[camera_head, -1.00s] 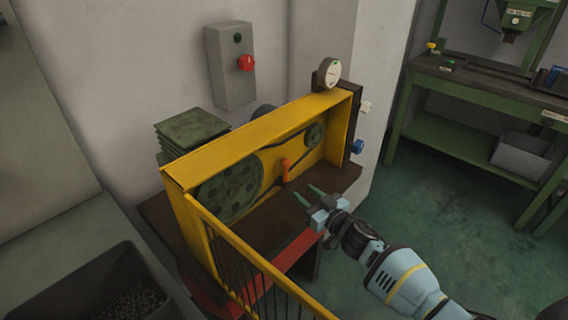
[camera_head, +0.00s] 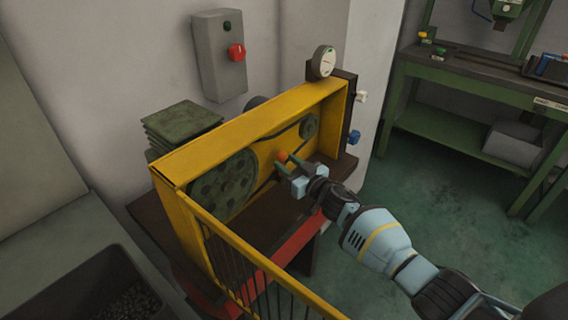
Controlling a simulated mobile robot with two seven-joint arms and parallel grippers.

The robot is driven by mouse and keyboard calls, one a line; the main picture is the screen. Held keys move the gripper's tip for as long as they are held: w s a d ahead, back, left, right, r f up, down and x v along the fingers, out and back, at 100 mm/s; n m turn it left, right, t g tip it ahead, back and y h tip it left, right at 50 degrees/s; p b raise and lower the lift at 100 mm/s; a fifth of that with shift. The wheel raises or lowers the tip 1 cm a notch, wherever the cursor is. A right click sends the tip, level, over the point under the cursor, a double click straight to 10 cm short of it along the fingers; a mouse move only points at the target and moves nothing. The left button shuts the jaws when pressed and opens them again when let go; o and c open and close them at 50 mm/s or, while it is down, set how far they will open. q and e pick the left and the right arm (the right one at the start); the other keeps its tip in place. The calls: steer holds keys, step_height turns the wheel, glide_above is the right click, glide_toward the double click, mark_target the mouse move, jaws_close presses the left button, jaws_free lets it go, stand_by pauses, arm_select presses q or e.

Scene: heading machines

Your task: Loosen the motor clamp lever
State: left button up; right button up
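The motor clamp lever (camera_head: 282,156) is small and orange, inside the yellow guard frame between the large and small pulleys. Only its upper end shows; its lower part is hidden behind my gripper. My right gripper (camera_head: 284,164) reaches in from the lower right, with its green fingertips apart at the lever, one on each side as seen here. I cannot tell whether they touch it. My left gripper is not in view.
The yellow guard frame (camera_head: 262,122) surrounds the large green pulley (camera_head: 225,185), the small pulley (camera_head: 309,127) and a belt. A barred yellow guard door (camera_head: 268,268) stands open at the front. A gauge (camera_head: 323,62) and a blue knob (camera_head: 354,137) are at the right end.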

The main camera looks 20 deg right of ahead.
steer(key=shift+x, duration=0.9)
jaws_close()
